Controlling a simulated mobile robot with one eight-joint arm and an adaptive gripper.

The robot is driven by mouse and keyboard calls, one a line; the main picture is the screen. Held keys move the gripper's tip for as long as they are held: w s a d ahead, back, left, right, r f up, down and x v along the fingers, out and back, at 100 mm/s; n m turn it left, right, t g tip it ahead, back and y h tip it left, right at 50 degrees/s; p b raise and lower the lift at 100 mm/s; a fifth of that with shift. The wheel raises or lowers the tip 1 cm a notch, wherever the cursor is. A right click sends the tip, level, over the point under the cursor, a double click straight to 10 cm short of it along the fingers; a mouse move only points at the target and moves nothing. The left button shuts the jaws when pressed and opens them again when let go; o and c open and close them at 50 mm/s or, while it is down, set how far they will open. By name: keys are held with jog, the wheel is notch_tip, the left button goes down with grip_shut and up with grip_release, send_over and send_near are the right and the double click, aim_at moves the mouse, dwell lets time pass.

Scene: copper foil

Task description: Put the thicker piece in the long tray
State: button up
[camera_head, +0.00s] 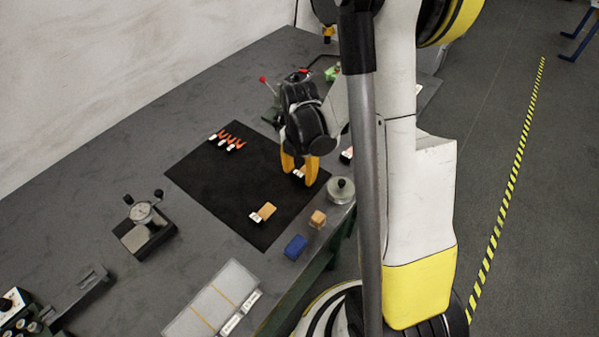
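A tan, copper-coloured piece (268,210) lies on the black mat (215,185) near its front edge, with a white tag at its left end. My gripper (300,171), with orange-yellow fingers, points down at the mat's right part. Its fingers stand apart, with a small white tag (299,174) showing between them. Any piece belonging to that tag is mostly hidden, so I cannot tell its thickness or whether the fingers touch it. A long pale tray (207,303) with yellow dividers and white labels lies at the table's front edge, cut off by the picture's bottom.
Several orange-red pieces with white tags (228,141) lie at the mat's back. A dial gauge on a block (145,226) stands left. A blue block (296,246), a tan block (318,219) and a round metal weight (341,191) stand near the front edge.

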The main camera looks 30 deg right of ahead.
aim_at(300, 172)
notch_tip(300, 172, up, 12)
jog(key=p, duration=0.5)
jog(key=s+a+r+m+t, duration=0.3)
jog(key=s+a+r+m, duration=0.2)
jog(key=m, duration=0.6)
jog(key=s+a+r+m+t, duration=0.4)
jog(key=a+r+m, duration=0.3)
jog(key=m, duration=0.4)
jog(key=shift+v, duration=1)
jog(key=shift+w, duration=0.1)
